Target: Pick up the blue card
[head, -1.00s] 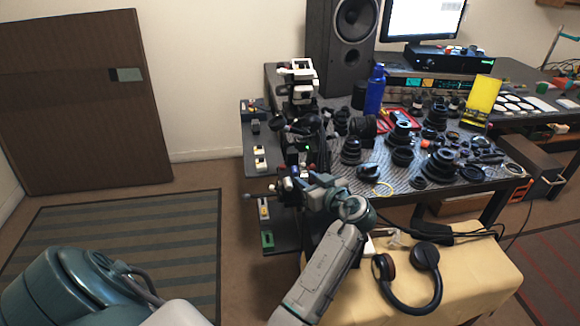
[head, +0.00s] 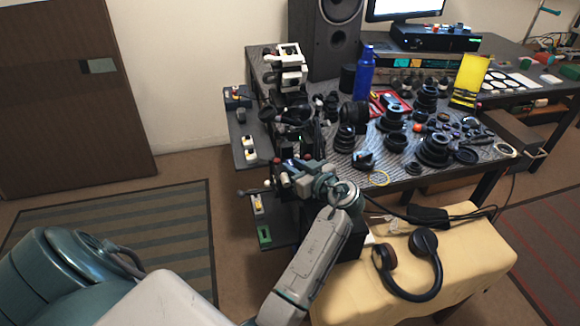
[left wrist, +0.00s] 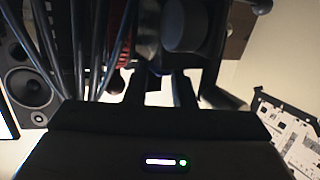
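I cannot make out a blue card in either view. My left arm reaches up in the head view, and its dark gripper (head: 302,125) is among dark parts at the table's left end, below a white-and-black device (head: 290,68). In the left wrist view the two dark fingers (left wrist: 160,90) stand apart with a bright gap between them, so the gripper looks open and empty. A dark grey block (left wrist: 184,28) is beyond the fingers. My right gripper is not in view.
A blue bottle (head: 364,75), a speaker (head: 325,42) and many lens parts crowd the table. Headphones (head: 425,262) lie on a cream-topped bench (head: 470,250). Narrow dark shelves (head: 243,155) hold small items at the left. The striped rug (head: 150,240) has free room.

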